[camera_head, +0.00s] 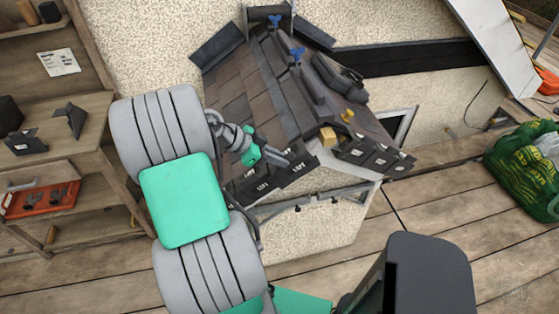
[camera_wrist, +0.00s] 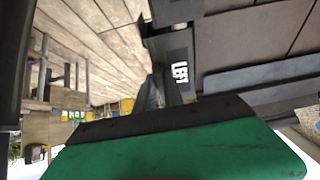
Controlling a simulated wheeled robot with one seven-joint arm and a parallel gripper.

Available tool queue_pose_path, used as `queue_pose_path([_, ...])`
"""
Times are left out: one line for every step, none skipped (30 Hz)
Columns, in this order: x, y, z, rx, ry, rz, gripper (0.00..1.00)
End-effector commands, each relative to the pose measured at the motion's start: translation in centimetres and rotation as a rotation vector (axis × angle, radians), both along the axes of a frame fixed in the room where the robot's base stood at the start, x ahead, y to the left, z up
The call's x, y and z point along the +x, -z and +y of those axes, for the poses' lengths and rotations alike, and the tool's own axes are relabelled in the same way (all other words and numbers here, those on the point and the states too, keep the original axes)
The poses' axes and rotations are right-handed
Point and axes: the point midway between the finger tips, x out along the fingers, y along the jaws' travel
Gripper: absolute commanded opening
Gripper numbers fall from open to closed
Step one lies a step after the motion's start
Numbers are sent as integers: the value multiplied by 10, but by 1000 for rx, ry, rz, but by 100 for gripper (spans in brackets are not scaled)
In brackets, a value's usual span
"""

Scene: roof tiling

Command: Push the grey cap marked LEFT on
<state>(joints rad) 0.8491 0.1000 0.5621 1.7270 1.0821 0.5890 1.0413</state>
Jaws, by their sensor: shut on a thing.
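The miniature tiled roof (camera_head: 240,100) stands in the middle of the head view. Two dark grey caps with white LEFT lettering lie along its lower left edge: one lower left (camera_head: 262,187) and one further right (camera_head: 299,168). My gripper (camera_head: 284,160) reaches in from the left and is shut on the right-hand cap, at the roof edge. In the wrist view, a grey cap marked LEFT (camera_wrist: 181,72) stands beside brown tiles (camera_wrist: 240,40). The fingertips are largely hidden there behind the green and black gripper body. I cannot tell whether the held cap is fully seated.
Several dark caps (camera_head: 380,160) line the right edge, near a wooden ridge end (camera_head: 328,137) and a yellow piece (camera_head: 347,116). Blue clips (camera_head: 297,53) sit along the ridge. A shelf (camera_head: 95,105) with spare dark pieces stands left. A green bag (camera_head: 525,165) lies right.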

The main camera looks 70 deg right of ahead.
Motion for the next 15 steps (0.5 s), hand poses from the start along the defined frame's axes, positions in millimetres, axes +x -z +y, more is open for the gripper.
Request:
queue_pose_path([1,0,-2,-1,1,0,0])
queue_pose_path([1,0,-2,0,0,0,0])
queue_pose_path([2,0,-3,0,0,0,0])
queue_pose_path([2,0,-4,0,0,0,0])
queue_pose_path([2,0,-4,0,0,0,0])
queue_pose_path([2,0,-4,0,0,0,0])
queue_pose_path([2,0,-4,0,0,0,0])
queue_pose_path([2,0,-4,0,0,0,0])
queue_pose_path([2,0,-4,0,0,0,0])
queue_pose_path([2,0,-4,0,0,0,0])
queue_pose_path([2,0,-4,0,0,0,0])
queue_pose_path([2,0,-4,0,0,0,0])
queue_pose_path([2,0,-4,0,0,0,0])
queue_pose_path([2,0,-4,0,0,0,0])
queue_pose_path([3,0,-4,0,0,0,0])
